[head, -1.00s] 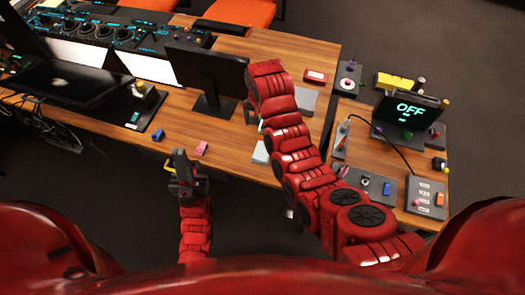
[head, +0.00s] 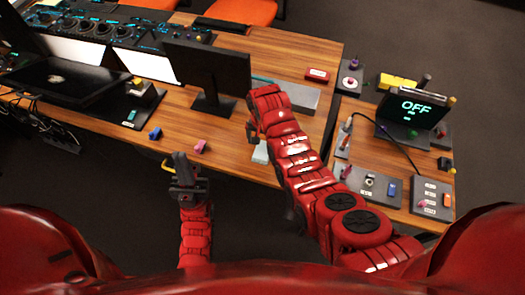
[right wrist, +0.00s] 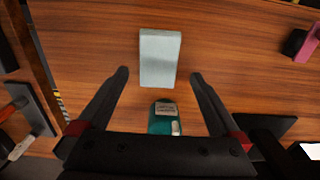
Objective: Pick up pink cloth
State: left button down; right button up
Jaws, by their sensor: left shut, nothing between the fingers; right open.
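A small pink object (head: 200,146), which looks like the pink cloth, lies on the wooden desk near its front edge. Its pink part also shows at the right edge of the right wrist view (right wrist: 308,44), beside something black. My left gripper (head: 181,158) is shut and empty, just left of and nearer than the pink object, apart from it. My right gripper (head: 254,128) is over the desk to the right of the pink object. In the right wrist view its fingers are open and empty, pointing towards a pale grey block (right wrist: 160,55), with a teal item (right wrist: 163,118) between them.
A small blue object (head: 155,133) lies left of the pink one. A monitor (head: 207,70) stands behind them. A side table at the right holds switch panels (head: 430,197) and a screen reading OFF (head: 411,108). Bare wood lies around the pink object.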

aim_at(263, 150)
jog(key=shift+s+f+p, duration=0.15)
jog(key=shift+f+p, duration=0.3)
jog(key=shift+p, duration=0.05)
jog(key=shift+d+f+p, duration=0.1)
jog(key=shift+f+p, duration=0.25)
jog(key=shift+f, duration=1.65)
jog(key=c, duration=1.2)
jog(key=shift+o, duration=0.2)
jog(key=shift+r, duration=0.15)
